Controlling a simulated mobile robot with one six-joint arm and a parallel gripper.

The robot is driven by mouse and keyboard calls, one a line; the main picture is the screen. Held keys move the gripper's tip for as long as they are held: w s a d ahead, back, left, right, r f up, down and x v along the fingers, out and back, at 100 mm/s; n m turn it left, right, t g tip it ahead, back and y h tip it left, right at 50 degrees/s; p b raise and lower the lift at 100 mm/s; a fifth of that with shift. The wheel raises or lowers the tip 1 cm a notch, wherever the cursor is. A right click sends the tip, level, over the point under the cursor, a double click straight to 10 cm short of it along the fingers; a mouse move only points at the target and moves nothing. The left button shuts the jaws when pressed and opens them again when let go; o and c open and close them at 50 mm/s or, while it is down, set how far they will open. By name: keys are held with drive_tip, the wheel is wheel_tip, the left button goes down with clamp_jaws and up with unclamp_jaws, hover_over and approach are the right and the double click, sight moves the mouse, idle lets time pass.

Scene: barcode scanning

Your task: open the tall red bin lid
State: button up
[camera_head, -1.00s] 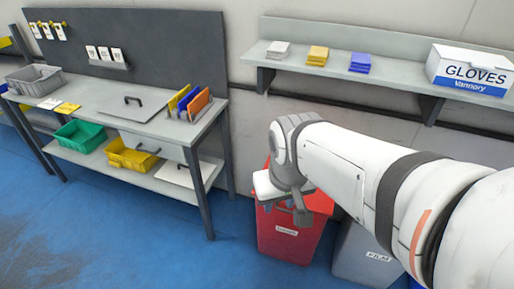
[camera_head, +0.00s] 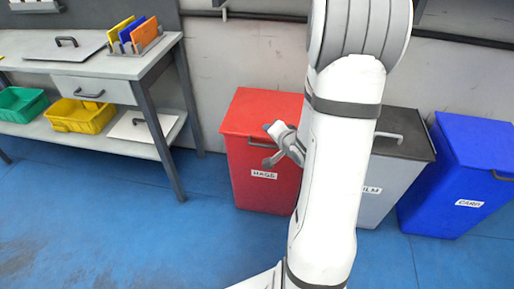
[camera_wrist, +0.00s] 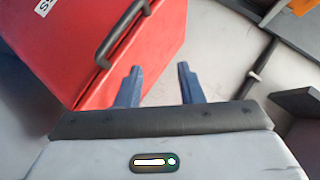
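The tall red bin (camera_head: 262,170) stands against the wall, left of the grey bin. Its red lid (camera_head: 262,112) looks closed in the head view. My gripper (camera_head: 272,143) is at the bin's front right, partly hidden by my arm. In the wrist view my gripper (camera_wrist: 160,78) has its two fingers apart with nothing between them. There the red bin (camera_wrist: 60,55) fills the upper left, and its dark lid handle (camera_wrist: 122,33) lies just beyond the left finger. The handle is outside the fingers. I cannot tell if the finger touches the bin.
A grey bin with a dark lid (camera_head: 405,135) and a blue bin (camera_head: 455,180) stand to the right. A workbench (camera_head: 100,58) with yellow and green trays is at the left. Blue floor (camera_head: 120,225) in front is clear.

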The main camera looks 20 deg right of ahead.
sight(262, 145)
wheel_tip(262, 145, down, 10)
drive_tip(key=s+m+t+y+b, duration=0.2)
drive_tip(key=m+t+y+b, duration=0.15)
drive_tip(key=m+b, duration=0.2)
drive_tip(key=shift+h, duration=0.25)
drive_tip(key=x, duration=0.2)
drive_tip(key=b+x, duration=0.1)
drive_tip(key=x, duration=0.2)
drive_tip(key=r+b+x, duration=0.1)
drive_tip(key=x, duration=0.1)
drive_tip(key=shift+w+d+f, duration=0.1)
drive_tip(key=shift+w+d, duration=0.15)
drive_tip(key=shift+w, duration=0.1)
clamp_jaws()
